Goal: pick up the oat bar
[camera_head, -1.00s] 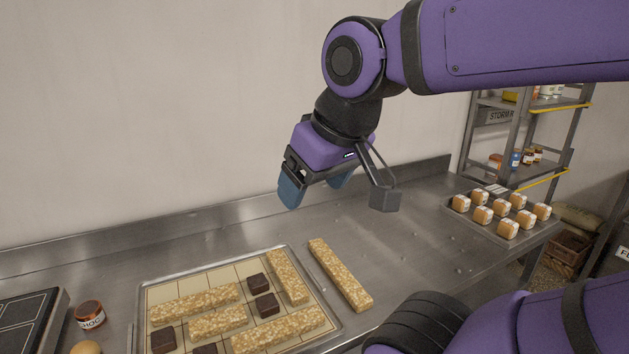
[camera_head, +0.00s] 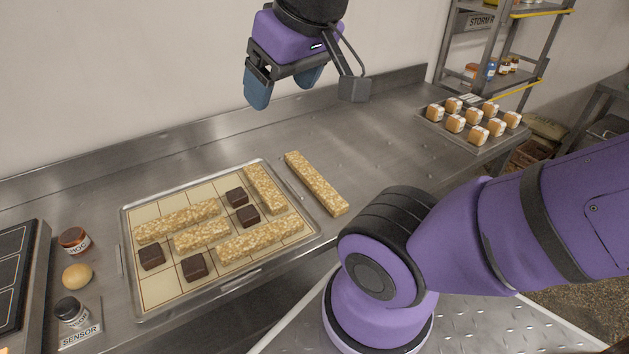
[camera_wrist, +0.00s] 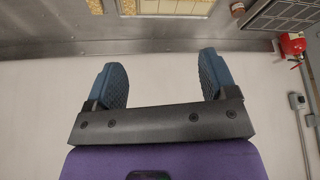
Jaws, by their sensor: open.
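A long oat bar (camera_head: 316,184) lies alone on the steel counter, just right of the tray (camera_head: 141,311). Several more oat bars lie on the tray's grid, one of them upright in the picture along its right side (camera_head: 265,189). My gripper (camera_head: 284,92) is open and empty. It hangs in the air near the back wall, above and behind the tray and the lone bar. In the wrist view its two blue fingers (camera_wrist: 160,82) stand wide apart with nothing between them. Small parts of the tray and bars show at that view's top edge.
Dark brown squares (camera_head: 248,215) share the tray. A jar (camera_head: 74,240), a round bun (camera_head: 77,276) and a sensor (camera_head: 70,311) stand at left. A tray of small loaves (camera_head: 470,143) sits at the back right. The counter between is clear.

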